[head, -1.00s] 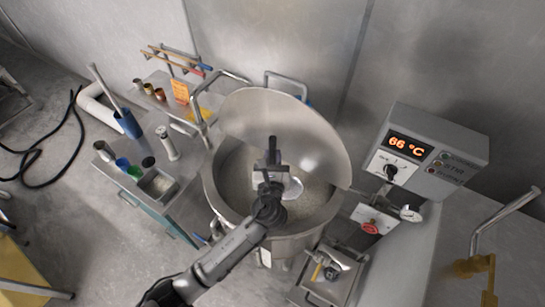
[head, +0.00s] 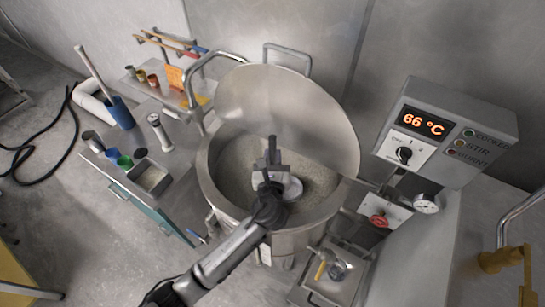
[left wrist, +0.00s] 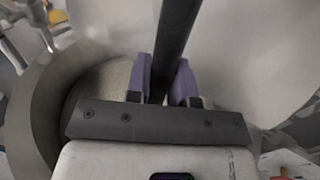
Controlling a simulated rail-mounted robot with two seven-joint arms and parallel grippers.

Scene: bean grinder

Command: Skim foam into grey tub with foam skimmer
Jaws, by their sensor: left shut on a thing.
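My left gripper (head: 273,170) is over the open mouth of the large steel kettle (head: 216,201). It is shut on a dark, straight handle, which I take to be the foam skimmer's (left wrist: 177,32). The handle runs up between the purple finger pads in the left wrist view. The skimmer's working end cannot be made out. A pale, speckled surface (head: 237,165) shows inside the kettle. A rectangular grey tub (head: 153,178) stands on the cart left of the kettle. My right gripper is not in view.
The kettle's raised lid (head: 300,110) stands behind my gripper. A control box (head: 440,135) reading 66 °C is at the right. The cart also holds a blue holder (head: 121,113), a pale cylinder (head: 160,133) and small cups (head: 125,162). Metal rails (head: 211,62) rise between cart and lid.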

